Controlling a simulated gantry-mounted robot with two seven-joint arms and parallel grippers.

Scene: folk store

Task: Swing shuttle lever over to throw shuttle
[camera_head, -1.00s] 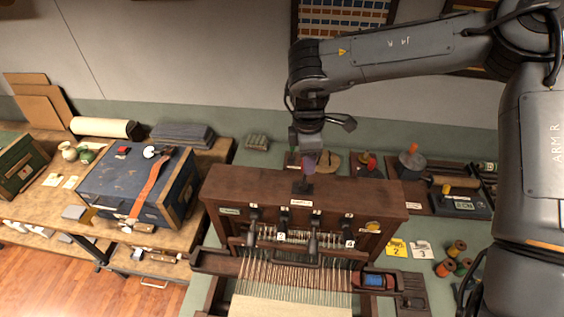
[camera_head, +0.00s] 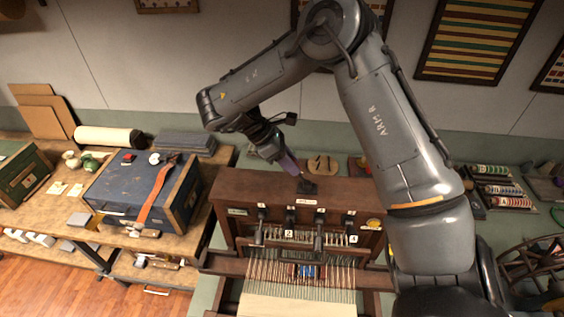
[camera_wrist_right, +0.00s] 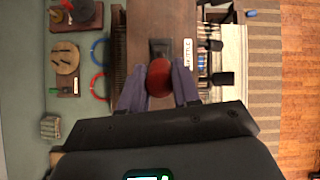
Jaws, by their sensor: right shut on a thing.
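The wooden loom (camera_head: 245,190) stands on the bench. The shuttle lever's dark base (camera_head: 307,187) is on its top beam, beside a label reading SHUTTLE. My right gripper (camera_head: 289,162) is above the beam. In the right wrist view its two purple fingers (camera_wrist_right: 159,90) are shut around the lever's red knob (camera_wrist_right: 159,76). The lever leans left from its base, its shaft largely hidden by the fingers. The blue shuttle (camera_head: 306,270) shows among the warp threads near the middle of the loom. My left gripper is not in view.
A blue chest (camera_head: 130,190) with an orange strap stands left of the loom. A round wooden piece (camera_head: 322,165) lies behind the beam. Colour trays (camera_head: 497,187) are at the right. My right arm hides the loom's right end.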

